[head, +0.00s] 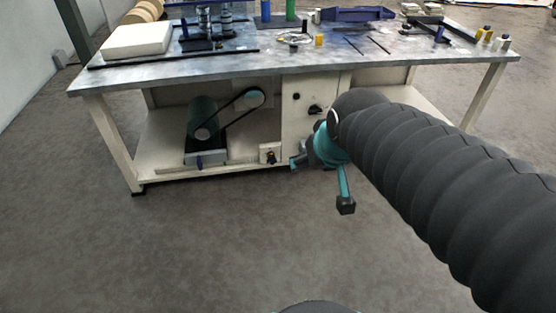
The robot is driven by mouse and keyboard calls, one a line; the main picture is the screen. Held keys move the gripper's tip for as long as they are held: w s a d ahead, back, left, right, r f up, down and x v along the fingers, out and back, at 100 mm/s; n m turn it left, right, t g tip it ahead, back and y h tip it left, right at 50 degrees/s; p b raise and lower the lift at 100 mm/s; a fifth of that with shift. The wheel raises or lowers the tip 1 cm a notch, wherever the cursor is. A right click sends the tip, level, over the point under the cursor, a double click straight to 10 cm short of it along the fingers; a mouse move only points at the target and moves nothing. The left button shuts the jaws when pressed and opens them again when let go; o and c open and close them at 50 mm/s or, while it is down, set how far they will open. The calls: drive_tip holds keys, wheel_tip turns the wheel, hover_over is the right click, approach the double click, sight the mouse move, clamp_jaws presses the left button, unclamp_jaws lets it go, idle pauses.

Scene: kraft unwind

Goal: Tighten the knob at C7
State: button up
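No label reading C7 can be made out, so I cannot tell which knob bears it. A dark knob (315,110) sits on the cream front panel under the bench, just above my gripper. Another dark knob (270,157) is on a small cream box on the lower shelf, left of my gripper. My gripper (320,184), teal with dark pads, is in front of the bench at shelf height. Its fingers are spread wide, with nothing seen between them. The arm's dark sleeve hides the panel's right part. I cannot tell how tight either knob is.
The metal-topped bench (240,72) carries tools, bottles and a pale block (136,41). A green motor (203,118) with a black belt (243,105) stands on the lower shelf at left. Cream legs bound the bench. The grey floor (200,250) in front is clear.

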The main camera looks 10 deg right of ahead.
sight(271, 161)
drive_tip(key=w+f+n+t+b, duration=0.1)
drive_tip(key=w+f, duration=0.2)
drive_tip(key=w, duration=0.8)
drive_tip(key=w+f+n+t, duration=0.15)
drive_tip(key=w+f, duration=0.25)
drive_tip(key=w, duration=0.6)
drive_tip(key=w+f+n+t+b, duration=0.1)
drive_tip(key=w+f+t, duration=0.15)
drive_tip(key=w, duration=0.85)
drive_tip(key=w+f+n+t+b, duration=0.1)
drive_tip(key=w+f+t, duration=0.1)
drive_tip(key=w+f, duration=0.75)
drive_tip(key=w+f+n+t+b, duration=0.1)
drive_tip(key=w+f, duration=0.4)
drive_tip(key=f, duration=0.9)
drive_tip(key=s+f+n+t, duration=0.2)
drive_tip(key=s+f+t, duration=0.1)
drive_tip(key=f, duration=1.6)
drive_tip(key=w+b, duration=0.1)
drive_tip(key=w, duration=0.3)
drive_tip(key=w+b, duration=0.1)
drive_tip(key=w, duration=0.4)
drive_tip(key=w+b, duration=0.1)
drive_tip(key=w, duration=0.3)
drive_tip(key=shift+w+a+f, duration=0.15)
drive_tip(key=shift+w+a, duration=0.15)
drive_tip(key=shift+a, duration=0.05)
drive_tip(key=shift+c, duration=0.2)
drive_tip(key=c, duration=1.1)
